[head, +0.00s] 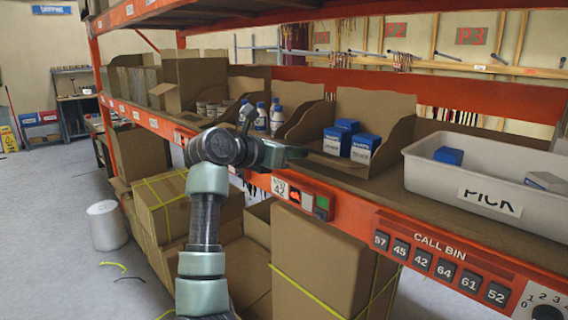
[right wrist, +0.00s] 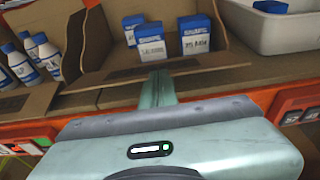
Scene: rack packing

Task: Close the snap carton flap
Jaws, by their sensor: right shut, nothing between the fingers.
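The snap carton is an open brown cardboard bin (head: 376,108) on the shelf, with several blue-and-white boxes (head: 362,148) inside. It also shows in the right wrist view (right wrist: 95,38). Its front flap (right wrist: 112,74) appears as a low brown strip along the front, folded outward towards the shelf edge; its exact angle is hard to tell. My right gripper (head: 297,153) is shut and empty at the front of this bin. In the right wrist view its fingertips (right wrist: 158,76) overlap the flap; I cannot tell whether they touch it. My left gripper is not in view.
A similar bin (head: 298,95) with white bottles (head: 277,116) stands to the left. A grey PICK tote (head: 455,190) stands to the right. The orange shelf beam (head: 350,212) with call buttons runs below my gripper. Large cartons (head: 315,255) stand underneath.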

